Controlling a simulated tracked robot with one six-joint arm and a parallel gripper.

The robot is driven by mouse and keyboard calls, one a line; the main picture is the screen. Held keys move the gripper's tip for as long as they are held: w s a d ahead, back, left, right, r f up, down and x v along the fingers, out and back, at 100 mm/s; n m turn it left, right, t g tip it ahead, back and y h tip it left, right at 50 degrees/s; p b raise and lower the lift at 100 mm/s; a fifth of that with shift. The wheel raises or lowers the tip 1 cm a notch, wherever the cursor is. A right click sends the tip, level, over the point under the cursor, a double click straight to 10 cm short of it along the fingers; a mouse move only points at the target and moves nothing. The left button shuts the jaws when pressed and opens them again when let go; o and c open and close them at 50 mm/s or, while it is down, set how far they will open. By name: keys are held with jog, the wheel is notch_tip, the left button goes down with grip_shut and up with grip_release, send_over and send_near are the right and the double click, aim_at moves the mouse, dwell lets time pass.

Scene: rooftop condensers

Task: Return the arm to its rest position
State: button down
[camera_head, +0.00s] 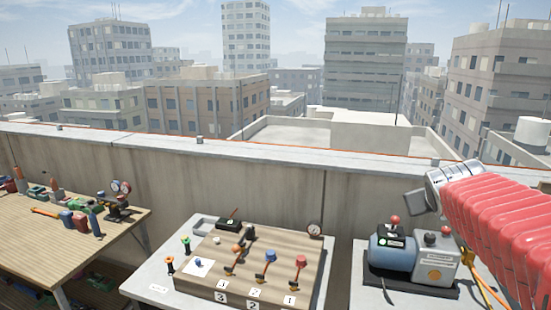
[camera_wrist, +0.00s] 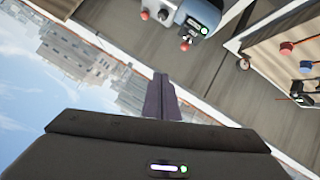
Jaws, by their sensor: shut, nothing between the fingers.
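My arm (camera_head: 500,225), in a ribbed red sleeve, is raised at the right side of the head view. Its silver wrist end (camera_head: 450,180) is in front of the parapet, above the grey-and-blue pump unit. The fingers do not show clearly there. In the wrist view my gripper (camera_wrist: 161,98) shows as two dark fingers close together, with nothing between them. They are clear of every surface, against the wall and skyline. The wrist view is strongly tilted.
A pump unit (camera_head: 388,250) stands right on a pale table. A wooden valve board (camera_head: 250,265) with a gauge, several valves and numbered tags is at centre. A tool bench (camera_head: 60,240) stands left. A concrete parapet (camera_head: 270,170) runs behind; air above it is open.

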jog(key=s+a+f+g+y, duration=0.1)
jog(key=s+a+f, duration=0.4)
jog(key=s, duration=0.3)
jog(key=s+a+f+g+y, duration=0.2)
jog(key=s+a+f, duration=0.3)
jog(key=s+a, duration=0.3)
jog(key=s+a+f+g+y, duration=0.2)
jog(key=s+a+f, duration=0.4)
jog(key=s, duration=0.4)
jog(key=shift+a, duration=0.45)
